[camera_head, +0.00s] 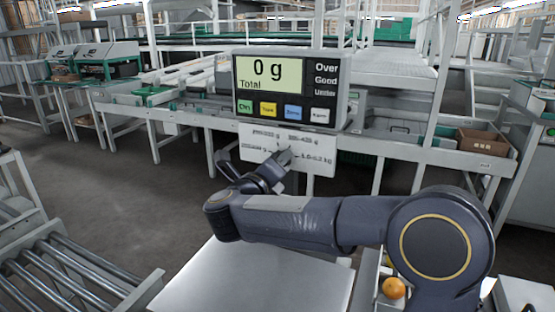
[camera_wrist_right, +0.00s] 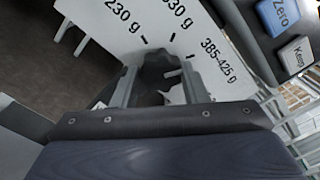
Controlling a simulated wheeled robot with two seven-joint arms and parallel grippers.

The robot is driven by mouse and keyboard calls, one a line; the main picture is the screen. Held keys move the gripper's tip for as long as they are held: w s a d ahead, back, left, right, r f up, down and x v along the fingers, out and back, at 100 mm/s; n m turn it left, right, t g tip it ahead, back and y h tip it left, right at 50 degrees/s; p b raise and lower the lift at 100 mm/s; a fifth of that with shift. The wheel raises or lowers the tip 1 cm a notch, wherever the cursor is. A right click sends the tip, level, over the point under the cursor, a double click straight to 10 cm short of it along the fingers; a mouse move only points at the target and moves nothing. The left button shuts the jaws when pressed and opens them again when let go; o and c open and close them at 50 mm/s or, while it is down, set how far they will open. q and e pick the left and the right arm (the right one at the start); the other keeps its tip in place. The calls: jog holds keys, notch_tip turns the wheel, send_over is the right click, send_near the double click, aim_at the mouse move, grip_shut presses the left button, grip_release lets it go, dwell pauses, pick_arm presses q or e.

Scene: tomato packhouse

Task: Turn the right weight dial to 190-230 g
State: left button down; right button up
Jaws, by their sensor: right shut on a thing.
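The weight dial (camera_wrist_right: 158,68) is a dark round knob on a white label plate (camera_head: 257,144), below the scale display. The wrist view shows labels ending in "230 g" and "30 g", and "385-425 g", with black tick marks around the knob. A light mark shows on the knob's right side, but I cannot tell surely where it points. My right gripper (camera_wrist_right: 158,92) is shut on the dial, one finger on each side. In the head view the right gripper (camera_head: 275,170) partly hides the dial. My left gripper is not in view.
The scale display (camera_head: 290,88) reads 0 g and has coloured buttons below its screen. A bare metal surface (camera_head: 250,280) lies below my right arm. A roller conveyor (camera_head: 70,275) is at lower left. An orange fruit (camera_head: 394,288) is at lower right.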

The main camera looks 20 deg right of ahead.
jog(key=shift+s+n+p, duration=0.1)
jog(key=shift+n+p, duration=7.9)
jog(key=shift+n, duration=2.2)
jog(key=o, duration=1)
jog(key=v, duration=0.7)
jog(key=shift+s+a+b, duration=0.25)
jog(key=shift+a+b, duration=0.05)
